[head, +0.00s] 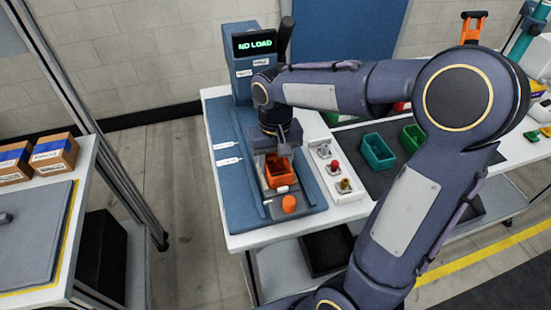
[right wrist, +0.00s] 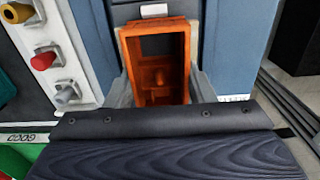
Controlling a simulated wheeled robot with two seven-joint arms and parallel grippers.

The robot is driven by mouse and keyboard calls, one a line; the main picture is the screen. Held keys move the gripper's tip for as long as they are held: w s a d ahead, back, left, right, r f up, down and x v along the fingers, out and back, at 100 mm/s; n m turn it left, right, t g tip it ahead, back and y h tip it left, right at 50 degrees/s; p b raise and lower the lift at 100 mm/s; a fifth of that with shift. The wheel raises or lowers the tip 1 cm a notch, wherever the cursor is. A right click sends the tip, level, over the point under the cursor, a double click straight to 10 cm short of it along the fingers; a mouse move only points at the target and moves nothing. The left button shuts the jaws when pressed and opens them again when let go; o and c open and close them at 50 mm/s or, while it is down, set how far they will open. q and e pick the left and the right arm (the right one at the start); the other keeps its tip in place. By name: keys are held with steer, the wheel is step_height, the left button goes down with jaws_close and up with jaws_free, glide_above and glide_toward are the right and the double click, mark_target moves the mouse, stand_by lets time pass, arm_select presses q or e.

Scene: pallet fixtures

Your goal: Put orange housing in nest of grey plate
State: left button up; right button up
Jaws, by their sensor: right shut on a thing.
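The orange housing (head: 280,172) is an open box standing on or just above the blue station. In the right wrist view the housing (right wrist: 130,50) shows its open top and an inner post. My right gripper (head: 277,150) reaches down over it, shut on it, with a grey finger on either side in the wrist view. The grey plate (head: 272,196) is under and around the housing, mostly covered by it and the gripper. I cannot tell whether the housing sits down in the nest. My left gripper is not in view.
An orange knob (head: 289,204) stands at the station's front. The display (head: 255,44) reads "NO LOAD". A white strip (head: 345,185) with several coloured pegs is close on the right. Teal (head: 378,151) and green (head: 412,138) bins stand beyond it.

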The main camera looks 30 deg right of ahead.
steer(key=o, duration=1.1)
steer(key=shift+r, duration=0.1)
step_height(320, 180, up, 8)
steer(key=shift+f, duration=0.2)
steer(key=shift+s, duration=0.1)
